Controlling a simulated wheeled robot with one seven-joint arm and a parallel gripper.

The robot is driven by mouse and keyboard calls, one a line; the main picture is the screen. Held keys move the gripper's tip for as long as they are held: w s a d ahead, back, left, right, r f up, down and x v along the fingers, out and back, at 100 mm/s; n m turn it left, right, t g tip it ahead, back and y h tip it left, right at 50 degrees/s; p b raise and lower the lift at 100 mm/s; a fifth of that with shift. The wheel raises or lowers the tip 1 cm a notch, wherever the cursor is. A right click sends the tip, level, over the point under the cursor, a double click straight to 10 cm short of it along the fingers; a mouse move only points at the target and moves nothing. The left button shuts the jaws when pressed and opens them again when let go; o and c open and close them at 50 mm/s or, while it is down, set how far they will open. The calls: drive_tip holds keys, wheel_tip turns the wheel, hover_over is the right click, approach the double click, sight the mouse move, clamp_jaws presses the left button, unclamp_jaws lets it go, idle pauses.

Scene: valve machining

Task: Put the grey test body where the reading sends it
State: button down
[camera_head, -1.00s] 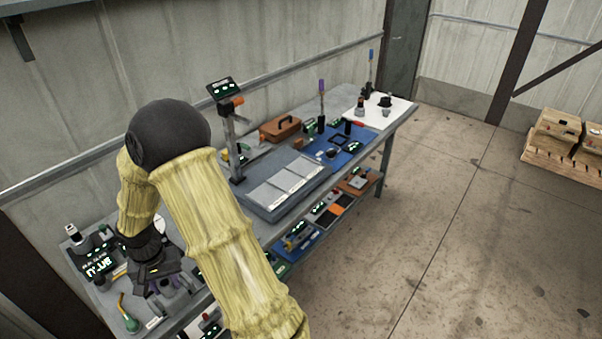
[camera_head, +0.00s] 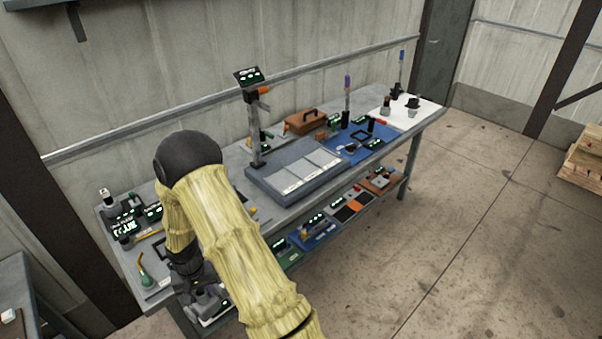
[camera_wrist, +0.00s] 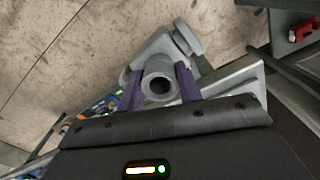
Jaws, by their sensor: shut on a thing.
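The grey test body (camera_wrist: 160,68) fills the middle of the wrist view, a grey casting with a round bore facing the camera and a flanged side branch. My gripper (camera_wrist: 161,90) is shut on it, with a purple finger on each side. In the head view the grey test body (camera_head: 207,303) shows below my wrist, beyond the bench's front left edge, partly hidden by my arm. A reading screen (camera_head: 247,76) stands on a post at the middle of the bench; its text is too small to read. A grey tray (camera_head: 290,186) with several pale panels lies beside the post.
The bench (camera_head: 275,212) holds a blue mat (camera_head: 357,152), a brown toolbox (camera_head: 304,121) and a white sheet (camera_head: 420,113) farther right. A lower shelf carries small coloured trays (camera_head: 318,232). Another table edge (camera_head: 18,292) shows at left.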

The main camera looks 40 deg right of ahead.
drive_tip(key=s+f+n, duration=0.2)
drive_tip(key=f, duration=0.7)
drive_tip(key=s+d+f+n, duration=0.1)
drive_tip(key=s+f+n, duration=0.1)
drive_tip(key=f, duration=0.7)
drive_tip(key=shift+s+f, duration=0.25)
drive_tip(key=shift+s, duration=0.25)
